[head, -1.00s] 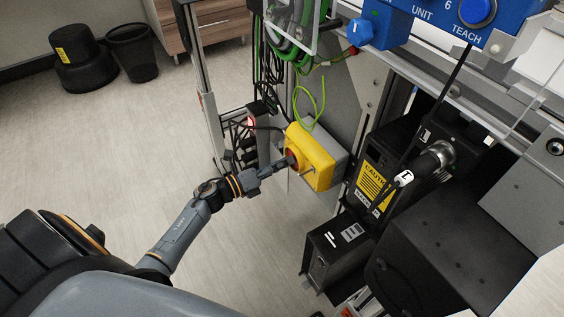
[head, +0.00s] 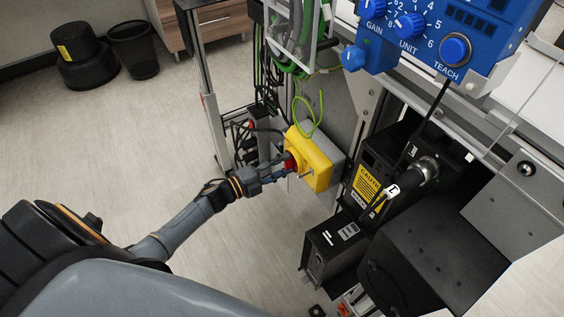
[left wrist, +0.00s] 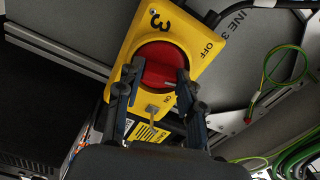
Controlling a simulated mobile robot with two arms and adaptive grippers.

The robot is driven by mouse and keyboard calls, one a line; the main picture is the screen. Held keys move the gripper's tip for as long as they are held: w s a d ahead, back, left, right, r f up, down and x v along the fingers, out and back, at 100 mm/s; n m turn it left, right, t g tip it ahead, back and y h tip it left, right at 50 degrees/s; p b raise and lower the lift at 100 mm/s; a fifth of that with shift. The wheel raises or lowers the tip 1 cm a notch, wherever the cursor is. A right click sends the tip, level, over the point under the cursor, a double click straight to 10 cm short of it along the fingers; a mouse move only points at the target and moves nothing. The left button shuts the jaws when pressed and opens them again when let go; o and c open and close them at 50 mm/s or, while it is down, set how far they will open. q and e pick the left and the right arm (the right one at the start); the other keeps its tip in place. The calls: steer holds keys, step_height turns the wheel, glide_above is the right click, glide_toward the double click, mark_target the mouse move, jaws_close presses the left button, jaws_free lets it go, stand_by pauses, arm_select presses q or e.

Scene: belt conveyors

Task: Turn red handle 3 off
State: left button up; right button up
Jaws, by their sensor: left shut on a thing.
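Red handle 3 (left wrist: 160,62) is a round red rotary switch on a yellow plate (left wrist: 207,29) marked "3", "OFF" and "ON" in the left wrist view. In the head view the red handle (head: 289,161) shows at the left face of the yellow switch box (head: 318,168). My left gripper (head: 282,167) reaches it from the left. In the left wrist view its two fingers (left wrist: 157,88) lie on either side of the handle's grip, shut on it. I cannot tell the handle's exact setting. My right gripper is not in view.
A grey metal tab (left wrist: 153,110) sticks out below the handle. A yellow-green wire (head: 304,118) loops above the box. Black machine units (head: 335,247) stand to the right, a blue control panel (head: 440,40) above. The floor at left is open, with a bin (head: 133,50) far back.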

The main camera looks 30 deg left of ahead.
arm_select(q)
steer(key=shift+f+n+p, duration=0.1)
steer(key=shift+n+p, duration=0.8)
steer(key=shift+n, duration=2.4)
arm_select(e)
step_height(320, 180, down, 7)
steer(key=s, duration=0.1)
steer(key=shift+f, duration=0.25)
arm_select(q)
steer(key=o, duration=1.2)
steer(key=shift+c, duration=0.2)
steer(key=v, duration=1.2)
